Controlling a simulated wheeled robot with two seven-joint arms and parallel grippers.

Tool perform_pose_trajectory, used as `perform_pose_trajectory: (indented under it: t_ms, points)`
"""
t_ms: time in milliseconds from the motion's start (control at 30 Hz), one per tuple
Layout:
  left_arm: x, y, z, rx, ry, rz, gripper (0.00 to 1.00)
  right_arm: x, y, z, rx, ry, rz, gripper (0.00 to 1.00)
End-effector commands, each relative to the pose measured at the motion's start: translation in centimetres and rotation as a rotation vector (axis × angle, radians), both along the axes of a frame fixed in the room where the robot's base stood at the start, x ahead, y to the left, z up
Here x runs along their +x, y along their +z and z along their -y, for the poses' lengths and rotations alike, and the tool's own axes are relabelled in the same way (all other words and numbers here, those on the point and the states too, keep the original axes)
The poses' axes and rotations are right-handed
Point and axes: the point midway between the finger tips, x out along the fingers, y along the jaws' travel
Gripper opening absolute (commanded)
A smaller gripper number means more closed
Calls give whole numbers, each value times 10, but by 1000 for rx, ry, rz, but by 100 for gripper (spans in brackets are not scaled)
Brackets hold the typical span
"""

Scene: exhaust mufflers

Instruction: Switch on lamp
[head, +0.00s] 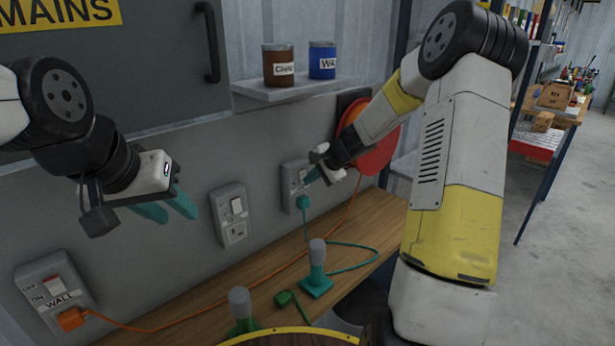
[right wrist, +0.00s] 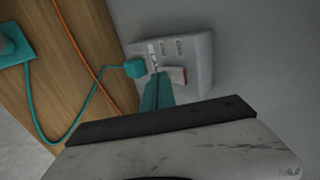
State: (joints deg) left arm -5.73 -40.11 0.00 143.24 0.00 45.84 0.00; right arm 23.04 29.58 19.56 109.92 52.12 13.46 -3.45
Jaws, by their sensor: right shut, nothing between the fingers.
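A teal lamp (head: 316,268) with a grey head stands upright on the wooden bench, its teal cord leading to a teal plug (head: 303,202) in the right wall socket (head: 296,180). A green lamp (head: 241,312) stands nearer, partly cut off. Neither lamp visibly glows. My right gripper (head: 308,179) is at the right socket; in the right wrist view its shut, empty fingers (right wrist: 157,92) are right beside the rocker switch (right wrist: 177,74), which shows a red edge. Whether they touch is unclear. My left gripper (head: 180,212) hangs open and empty before the wall.
A middle socket (head: 232,214) has nothing plugged in. A green plug (head: 285,298) lies loose on the bench (head: 200,310). An orange plug (head: 72,318) sits in the left socket (head: 52,290); its cord runs toward the red reel (head: 378,150). Two cans stand on a shelf (head: 290,90).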

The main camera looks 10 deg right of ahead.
Motion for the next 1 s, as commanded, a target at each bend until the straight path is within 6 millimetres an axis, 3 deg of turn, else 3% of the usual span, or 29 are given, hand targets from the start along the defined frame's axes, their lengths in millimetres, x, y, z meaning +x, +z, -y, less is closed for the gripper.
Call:
perform_pose_trajectory:
  t_ms: [667, 1000]
  points:
    - [0, 0, 0, 0, 0, 0, 36, 4, -2, -3, 0, 1, -1, 0]
    - [0, 0, 0, 0, 0, 0, 36, 4, 12, -3, -1, 1, 2, 0]
